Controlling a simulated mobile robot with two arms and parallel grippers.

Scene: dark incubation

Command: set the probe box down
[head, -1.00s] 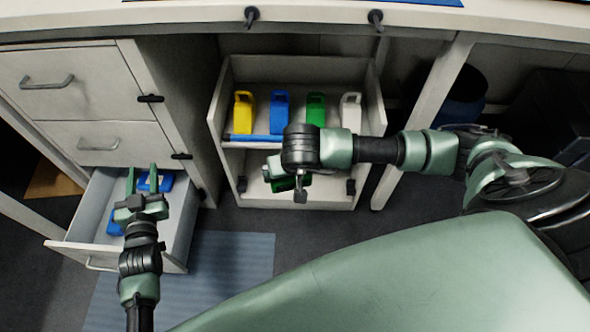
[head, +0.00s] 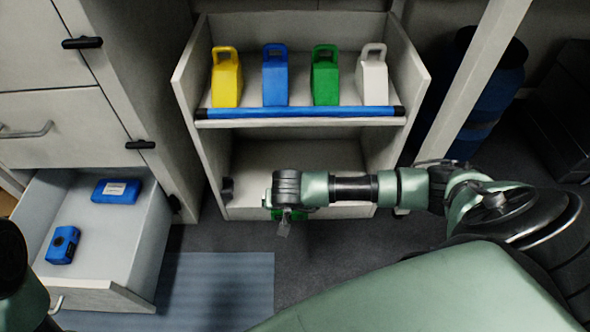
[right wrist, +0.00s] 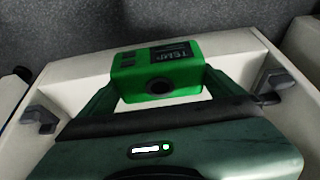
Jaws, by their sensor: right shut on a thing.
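A green box (right wrist: 157,75) with a dark label and a round dark port, apparently the probe box, sits between the fingers of my right gripper (right wrist: 160,84) in the right wrist view. My right gripper is shut on it. In the head view my wrist hides most of the box; a little green (head: 268,199) shows at the front of the cart's lower shelf (head: 245,160). I cannot tell whether the box touches the shelf.
The cart's upper shelf holds yellow (head: 227,80), blue (head: 275,80), green (head: 325,80) and white (head: 371,78) handled holders behind a blue bar (head: 300,113). An open drawer (head: 95,232) at left holds two blue boxes (head: 116,191) (head: 63,245). A blue barrel (head: 485,95) stands at right.

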